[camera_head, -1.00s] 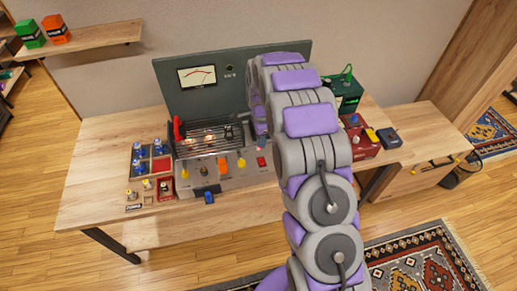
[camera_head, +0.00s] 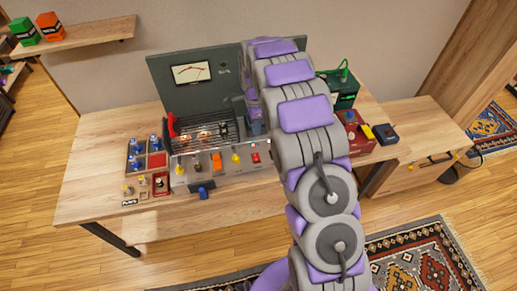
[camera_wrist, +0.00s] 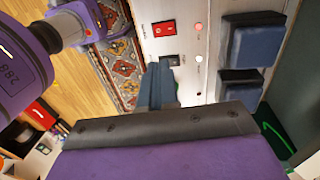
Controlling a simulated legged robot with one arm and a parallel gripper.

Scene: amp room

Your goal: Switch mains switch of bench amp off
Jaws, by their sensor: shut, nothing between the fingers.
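The bench amp (camera_head: 215,175) stands on the wooden bench, with a wire grille over glowing tubes and knobs along its front. A red rocker switch (camera_head: 256,157) is at the right of its front panel. The wrist view shows this red rocker (camera_wrist: 163,28) beside a pinkish lamp, and a black switch (camera_wrist: 168,60) beside a pale lamp. Their labels are too small to read. My gripper (camera_wrist: 162,72) is shut and empty, its blue-grey fingertips close to the black switch. I cannot tell whether they touch it. In the head view my arm hides the fingers.
Dark blue blocks (camera_wrist: 255,45) rise from the amp chassis beside the panel. A dark backboard with a meter (camera_head: 191,73) stands behind the amp. A parts tray (camera_head: 136,160) is left, and a red box (camera_head: 355,133) right. Bare bench top (camera_head: 95,165) lies at far left.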

